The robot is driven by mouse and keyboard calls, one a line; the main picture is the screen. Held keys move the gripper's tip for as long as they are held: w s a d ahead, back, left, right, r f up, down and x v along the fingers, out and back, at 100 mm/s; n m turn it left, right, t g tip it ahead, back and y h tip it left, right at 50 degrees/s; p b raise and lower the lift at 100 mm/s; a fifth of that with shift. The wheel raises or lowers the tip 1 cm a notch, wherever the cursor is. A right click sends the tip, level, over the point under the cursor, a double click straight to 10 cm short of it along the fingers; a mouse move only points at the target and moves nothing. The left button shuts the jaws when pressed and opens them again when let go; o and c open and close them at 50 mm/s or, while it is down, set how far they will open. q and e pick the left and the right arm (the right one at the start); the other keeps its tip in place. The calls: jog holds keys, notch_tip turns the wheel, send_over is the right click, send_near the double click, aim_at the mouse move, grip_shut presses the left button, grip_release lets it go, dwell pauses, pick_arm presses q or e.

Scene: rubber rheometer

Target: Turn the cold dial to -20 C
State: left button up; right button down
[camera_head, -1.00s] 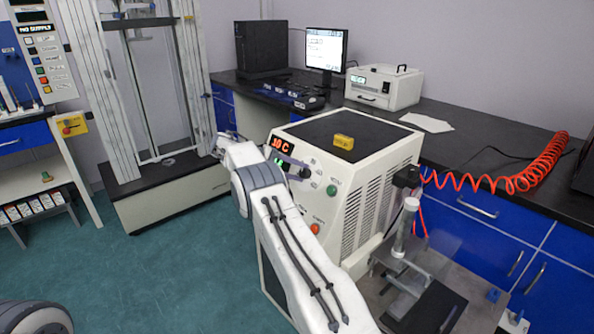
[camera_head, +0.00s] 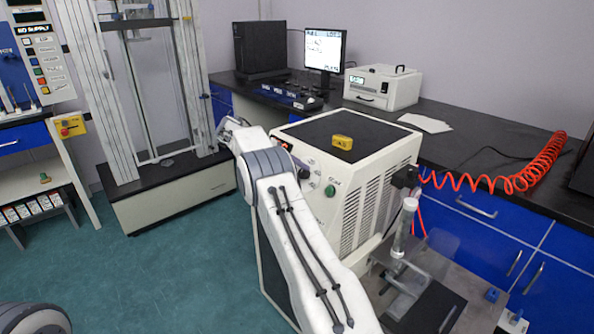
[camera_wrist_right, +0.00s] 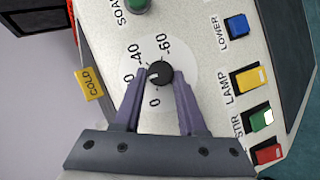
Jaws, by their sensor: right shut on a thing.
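The cold dial is a black knob (camera_wrist_right: 160,73) with a white mark on a round pale scale in the right wrist view. A yellow COLD tag (camera_wrist_right: 90,83) lies left of it. The white mark points left, toward a partly covered number; -40 and -60 are legible above. My right gripper (camera_wrist_right: 160,79) has its purple fingers on both sides of the knob and is shut on it. My left gripper is not in view.
In the wrist view, blue, yellow, green and red buttons sit right of the dial, with a green knob (camera_wrist_right: 138,4) above. A yellow block (camera_head: 342,142) lies on the machine's dark top. A clear-walled rig (camera_head: 405,245) stands at lower right.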

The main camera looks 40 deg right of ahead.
jog(key=shift+f, duration=0.1)
jog(key=shift+c, duration=2.4)
grip_release()
jog(key=p+v, duration=1)
jog(key=p, duration=0.5)
jog(key=shift+a, duration=0.25)
